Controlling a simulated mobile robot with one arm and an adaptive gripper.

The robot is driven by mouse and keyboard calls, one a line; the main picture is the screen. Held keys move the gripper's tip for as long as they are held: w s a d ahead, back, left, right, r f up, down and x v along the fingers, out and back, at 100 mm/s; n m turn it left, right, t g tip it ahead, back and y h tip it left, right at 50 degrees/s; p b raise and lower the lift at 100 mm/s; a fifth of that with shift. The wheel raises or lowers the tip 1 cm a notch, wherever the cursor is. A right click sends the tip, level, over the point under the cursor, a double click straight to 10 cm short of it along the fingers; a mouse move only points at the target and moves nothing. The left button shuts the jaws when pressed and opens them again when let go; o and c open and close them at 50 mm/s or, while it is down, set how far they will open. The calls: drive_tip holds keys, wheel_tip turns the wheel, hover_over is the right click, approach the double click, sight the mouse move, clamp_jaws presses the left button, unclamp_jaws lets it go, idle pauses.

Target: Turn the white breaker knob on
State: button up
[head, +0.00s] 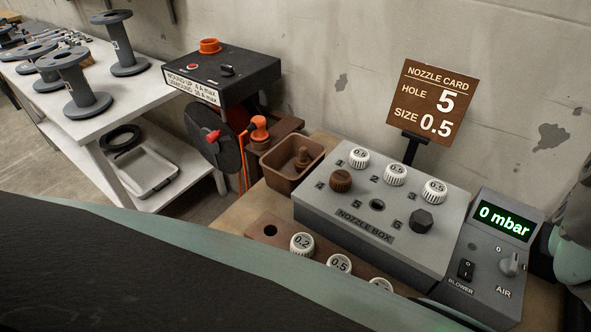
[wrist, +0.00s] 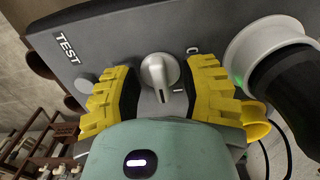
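The pale grey-white knob (wrist: 158,75) is on a dark grey panel (wrist: 110,35) in the wrist view. It has a raised bar that points down in the picture, a little left of an "I" mark; an "O"-like mark is to its upper right. My gripper (wrist: 160,92) has its yellow fingers apart, one on each side of the knob. Gaps show between the fingers and the knob, so it is open around it and not clamped. I cannot make out this knob or my gripper in the head view.
The panel has a TEST label (wrist: 67,48) and a round grey button (wrist: 87,82). A white round collar with a black hose (wrist: 290,85) is close to the right finger. The head view shows a nozzle box (head: 365,215), a blower unit (head: 487,255) reading 0 mbar and a spool table (head: 115,95).

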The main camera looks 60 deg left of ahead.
drive_tip(key=shift+r, duration=0.1)
wheel_tip(320, 180, up, 12)
idle(0.7)
drive_tip(key=shift+s, duration=0.1)
